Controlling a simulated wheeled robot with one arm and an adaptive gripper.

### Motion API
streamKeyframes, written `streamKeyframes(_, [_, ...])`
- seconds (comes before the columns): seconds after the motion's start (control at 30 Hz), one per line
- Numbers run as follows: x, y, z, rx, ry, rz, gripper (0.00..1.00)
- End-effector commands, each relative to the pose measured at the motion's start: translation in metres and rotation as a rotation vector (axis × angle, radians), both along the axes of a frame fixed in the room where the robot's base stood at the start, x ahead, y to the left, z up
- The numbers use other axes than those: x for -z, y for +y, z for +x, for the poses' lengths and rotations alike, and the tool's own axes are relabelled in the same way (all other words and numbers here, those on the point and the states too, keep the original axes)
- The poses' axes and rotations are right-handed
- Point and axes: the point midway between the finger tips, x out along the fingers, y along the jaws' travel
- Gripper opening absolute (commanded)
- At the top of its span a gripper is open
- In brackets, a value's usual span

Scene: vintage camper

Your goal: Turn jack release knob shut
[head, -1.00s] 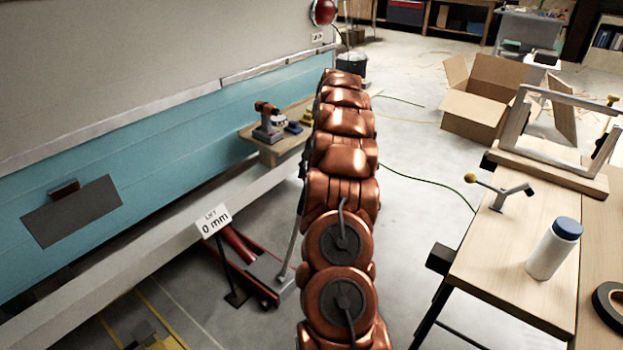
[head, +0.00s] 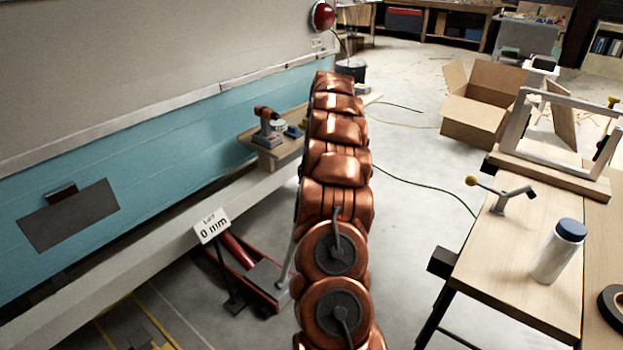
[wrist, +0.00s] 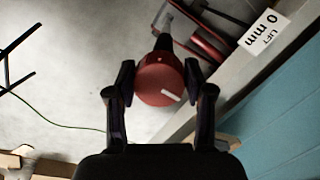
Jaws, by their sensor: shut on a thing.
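In the wrist view, a round red knob (wrist: 158,80) with a white mark on its face sits between the two fingers of my gripper (wrist: 159,85). The fingers are shut on it from both sides. The white mark slants across the lower right of the knob face. A dark stem shows just beyond the knob, towards the red jack (wrist: 196,38). In the head view the red floor jack (head: 250,270) stands on the floor by the camper's side. The knob and my gripper are hidden there behind my copper arm.
A sign reading "LIFT 0 mm" (head: 211,226) stands beside the jack, near the camper's pale sill (head: 150,250). A workbench (head: 520,285) with a white bottle (head: 558,252) stands at right. A green cable (head: 430,185) crosses the otherwise open floor.

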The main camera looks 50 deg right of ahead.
Motion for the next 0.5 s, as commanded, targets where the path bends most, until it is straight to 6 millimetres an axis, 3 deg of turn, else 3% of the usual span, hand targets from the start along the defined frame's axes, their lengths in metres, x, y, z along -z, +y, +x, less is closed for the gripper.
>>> streamKeyframes(0.13, [0.0006,0.0009,0.0002,-0.001,0.001,0.001,0.17])
streamKeyframes(0.17, [0.0006,0.0008,0.0003,-0.001,0.001,0.001,0.55])
streamKeyframes(0.2, [0.0006,0.0008,0.0003,-0.001,0.001,0.001,0.59])
streamKeyframes(0.37, [0.0003,0.0005,0.0002,0.000,0.000,0.001,0.76])
streamKeyframes(0.5, [0.0001,0.0003,0.0002,0.000,-0.001,0.001,0.78])
